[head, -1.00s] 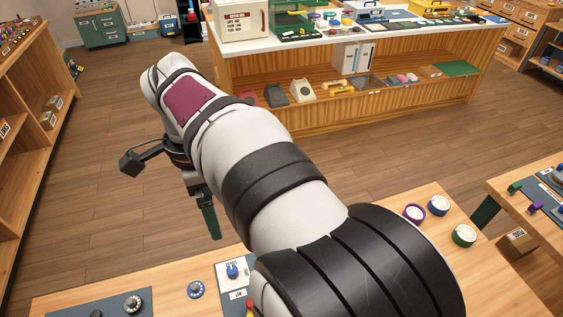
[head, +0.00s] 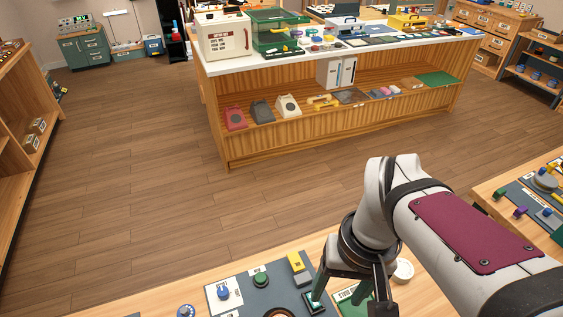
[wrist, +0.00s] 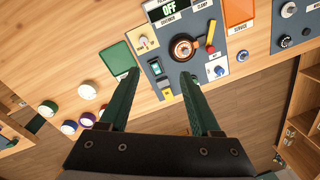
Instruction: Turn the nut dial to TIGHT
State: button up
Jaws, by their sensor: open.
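My gripper (head: 342,296) is open over the near workbench, its two green fingers spread above a dark panel. In the wrist view my open gripper (wrist: 160,77) has nothing between its fingertips except the panel behind. The dark panel (wrist: 158,68) carries a large copper-ringed dial (wrist: 183,47), a blue knob (wrist: 218,71) on a white plate, and a small knob (wrist: 143,43) on a cream plate. The blue knob also shows in the head view (head: 223,292). I cannot read a nut or TIGHT label, so I cannot tell which is the nut dial.
A yellow block (head: 296,262) and a green knob (head: 260,279) sit on the panel near the fingers. A red-and-yellow lever (wrist: 211,36) stands beside the copper dial. Several round dials (wrist: 69,127) lie on the bare wood. A long counter (head: 330,110) stands across the open floor.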

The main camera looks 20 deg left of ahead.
jog(key=w+a+f+n, duration=0.25)
jog(key=a+n, duration=0.35)
jog(key=a, duration=0.4)
jog(key=n, duration=0.7)
send_over(222, 291)
notch_tip(222, 291, down, 4)
jog(key=f, duration=0.1)
jog(key=shift+t+h, duration=0.3)
jog(key=shift+h, duration=0.1)
notch_tip(222, 291, down, 15)
jog(key=shift+f, duration=0.15)
grip_shut()
